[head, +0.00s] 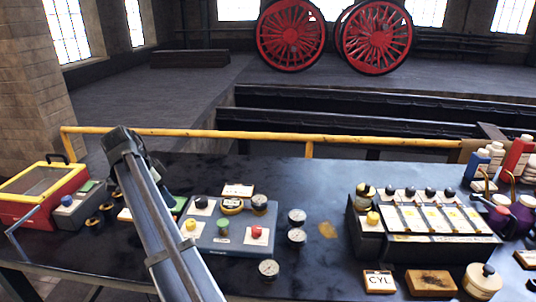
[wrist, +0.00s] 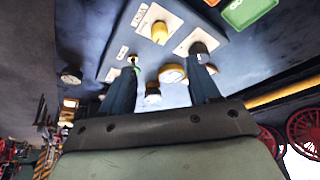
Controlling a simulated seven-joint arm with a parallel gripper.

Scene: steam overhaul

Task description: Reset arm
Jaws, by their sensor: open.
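My arm rises from the bottom of the head view and crosses the left part of the dark workbench (head: 330,185). Its far end hides part of the bench, and the fingers are not clear in that view. In the wrist view my gripper (wrist: 165,90) has two dark blue fingers spread well apart, with nothing held between them. Beyond the fingers is the grey-blue control panel (wrist: 115,50) with a yellow knob (wrist: 159,32) and round gauges. The same panel (head: 205,240) lies just right of my arm in the head view, with yellow, green and red buttons.
A red and yellow case (head: 45,195) stands at the left. Loose gauges (head: 297,217) lie mid-bench. A black lever unit (head: 425,245) and bottles (head: 515,155) fill the right. A CYL plate (head: 379,281) lies in front. A yellow rail (head: 250,135) runs behind the bench.

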